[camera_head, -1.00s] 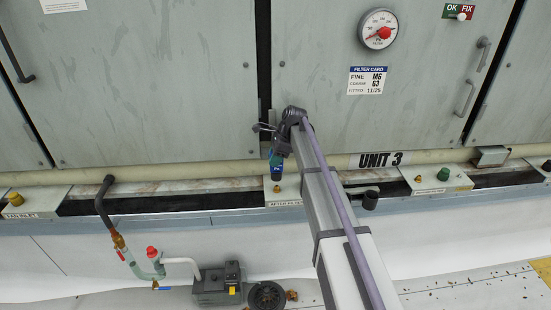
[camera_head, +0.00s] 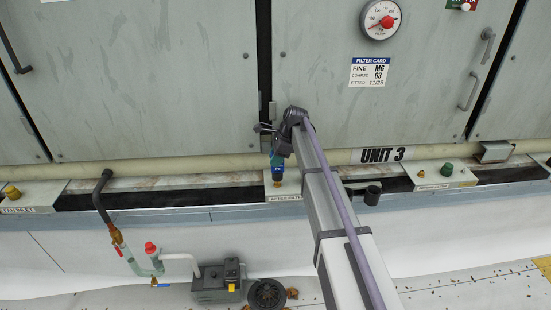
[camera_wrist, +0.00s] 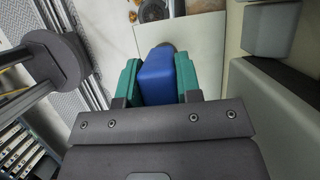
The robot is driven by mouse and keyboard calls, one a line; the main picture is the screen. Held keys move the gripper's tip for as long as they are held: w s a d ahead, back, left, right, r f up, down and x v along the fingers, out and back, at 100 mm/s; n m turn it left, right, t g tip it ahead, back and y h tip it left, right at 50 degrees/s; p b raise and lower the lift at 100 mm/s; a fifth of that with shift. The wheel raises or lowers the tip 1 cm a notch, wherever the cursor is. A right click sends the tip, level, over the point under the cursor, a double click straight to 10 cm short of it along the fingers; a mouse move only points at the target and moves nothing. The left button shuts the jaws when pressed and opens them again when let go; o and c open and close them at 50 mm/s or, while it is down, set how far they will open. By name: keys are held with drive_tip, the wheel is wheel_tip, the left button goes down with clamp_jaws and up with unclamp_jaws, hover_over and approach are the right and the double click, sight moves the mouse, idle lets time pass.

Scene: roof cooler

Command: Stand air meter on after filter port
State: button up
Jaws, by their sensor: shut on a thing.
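The air meter (camera_wrist: 157,75) is a blue body gripped between the green finger pads of my gripper (camera_wrist: 156,84) in the wrist view. In the head view the blue air meter (camera_head: 277,172) hangs below my gripper (camera_head: 278,158), directly over the after filter port (camera_head: 277,183), a brass fitting on a pale block labelled "AFTER FILTER". Its lower end looks close to or at the brass fitting; I cannot tell whether they touch. In the wrist view the body hides the port.
Other ledge blocks carry a brass plug (camera_head: 12,192) at left and a green cap (camera_head: 447,169) at right. A dark pipe (camera_head: 103,205) rises at left. Grey cabinet doors (camera_head: 160,80) stand close behind. A dark cylindrical part (camera_wrist: 55,58) shows at left in the wrist view.

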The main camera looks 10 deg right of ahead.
drive_tip(key=shift+f, duration=0.1)
idle(0.3)
drive_tip(key=shift+f+b, duration=1.6)
drive_tip(key=shift+b, duration=0.15)
drive_tip(key=o, duration=1.1)
drive_tip(key=shift+o, duration=0.2)
